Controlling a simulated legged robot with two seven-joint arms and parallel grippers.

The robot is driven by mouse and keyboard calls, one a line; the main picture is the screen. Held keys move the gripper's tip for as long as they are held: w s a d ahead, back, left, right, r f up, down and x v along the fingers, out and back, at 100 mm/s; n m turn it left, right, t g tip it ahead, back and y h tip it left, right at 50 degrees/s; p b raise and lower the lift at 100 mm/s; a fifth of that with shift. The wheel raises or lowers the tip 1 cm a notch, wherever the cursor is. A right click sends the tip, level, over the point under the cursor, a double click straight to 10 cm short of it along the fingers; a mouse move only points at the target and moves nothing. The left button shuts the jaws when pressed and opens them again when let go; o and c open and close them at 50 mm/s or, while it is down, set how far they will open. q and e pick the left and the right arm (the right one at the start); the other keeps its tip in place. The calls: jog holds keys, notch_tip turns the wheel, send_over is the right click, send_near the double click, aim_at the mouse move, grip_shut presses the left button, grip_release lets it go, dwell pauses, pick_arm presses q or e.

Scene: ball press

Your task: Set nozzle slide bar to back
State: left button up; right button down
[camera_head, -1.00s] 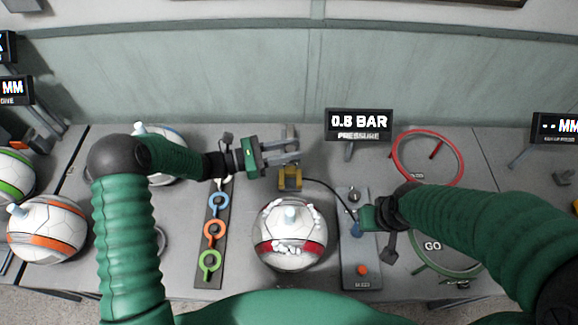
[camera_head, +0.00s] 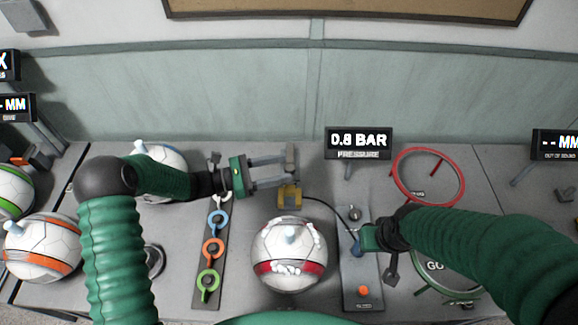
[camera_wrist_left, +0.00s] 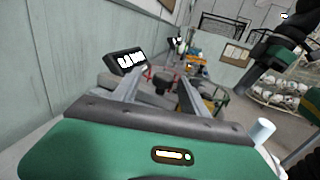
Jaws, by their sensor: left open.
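The nozzle assembly stands behind the white and red ball (camera_head: 289,255). It shows a grey upright (camera_head: 291,160) and a yellow bracket (camera_head: 290,197) with a dark hose leading right. My left gripper (camera_head: 285,172) is open, its two grey fingers pointing right at the grey upright, just behind the yellow bracket. I cannot tell whether they touch it, and the slide bar is hard to make out. In the left wrist view the spread fingers (camera_wrist_left: 160,90) have dark parts beyond them. My right gripper (camera_head: 366,238) is over the control panel (camera_head: 352,280); its fingers are hidden.
A pressure display (camera_head: 358,143) reading 0.8 BAR stands behind the panel. A strip with coloured rings (camera_head: 213,248) lies left of the ball. A red ring gauge (camera_head: 428,177) and a green ring gauge (camera_head: 420,288) stand right. More balls (camera_head: 42,247) sit at left.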

pick_arm(q)
jog(key=b+v, duration=0.1)
jog(key=v, duration=1.2)
jog(key=shift+a+f+b, duration=0.15)
jog(key=shift+a+b, duration=0.2)
jog(key=shift+a, duration=0.05)
